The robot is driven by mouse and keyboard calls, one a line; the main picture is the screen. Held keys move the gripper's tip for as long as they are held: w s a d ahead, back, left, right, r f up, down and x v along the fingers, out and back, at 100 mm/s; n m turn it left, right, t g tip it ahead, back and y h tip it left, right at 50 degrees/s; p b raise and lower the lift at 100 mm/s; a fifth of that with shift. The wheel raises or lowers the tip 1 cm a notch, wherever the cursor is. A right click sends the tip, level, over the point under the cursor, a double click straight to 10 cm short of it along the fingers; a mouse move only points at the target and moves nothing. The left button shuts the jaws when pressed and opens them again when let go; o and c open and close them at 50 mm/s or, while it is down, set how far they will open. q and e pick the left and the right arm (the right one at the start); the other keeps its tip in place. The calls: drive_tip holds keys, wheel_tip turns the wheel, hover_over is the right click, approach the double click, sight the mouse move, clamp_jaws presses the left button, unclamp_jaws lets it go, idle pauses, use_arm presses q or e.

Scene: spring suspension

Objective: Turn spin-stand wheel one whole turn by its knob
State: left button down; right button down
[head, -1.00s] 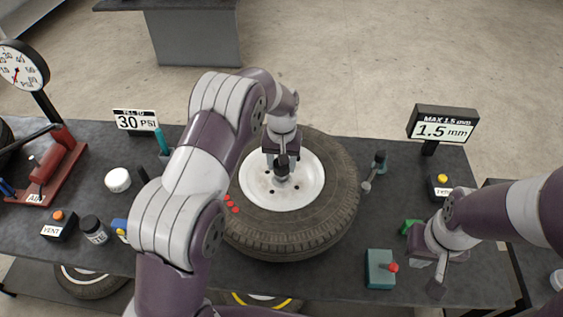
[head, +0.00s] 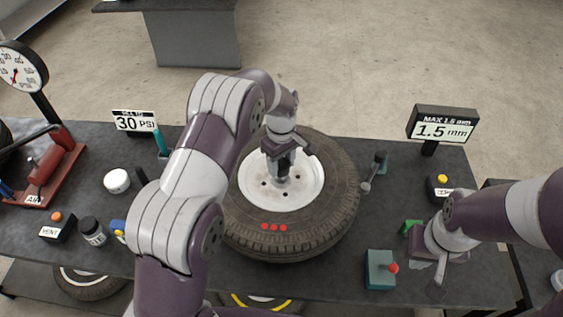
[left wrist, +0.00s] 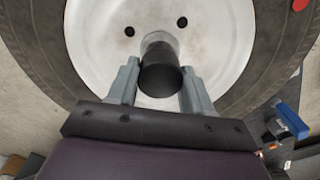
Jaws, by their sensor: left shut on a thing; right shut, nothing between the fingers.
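The wheel (head: 258,190), a black tyre on a white rim (head: 297,192), lies flat on the spin stand on the bench. My left gripper (head: 282,165) is over the rim's centre, shut on the black knob. In the left wrist view the dark knob (left wrist: 160,72) stands between the two grey fingers (left wrist: 158,88), with the white rim behind it. My right gripper (head: 437,287) is shut and empty over the bench's right front, apart from the wheel. The stand under the wheel is hidden.
A 1.5 mm sign (head: 443,129) is at the back right, a 30 PSI sign (head: 135,122) at the back left.

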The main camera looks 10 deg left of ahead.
use_arm(q)
drive_tip(key=shift+w+r+n, duration=0.25)
drive_tip(key=shift+n, duration=0.25)
drive_tip(key=c, duration=0.5)
unclamp_jaws()
drive_tip(key=shift+o, duration=0.2)
drive_tip(key=shift+s+a+f, duration=0.1)
drive_tip(key=shift+a, duration=0.05)
wheel_tip(320, 180, up, 6)
wheel_tip(320, 180, up, 7)
drive_tip(key=p, duration=0.6)
drive_tip(key=shift+f, duration=0.2)
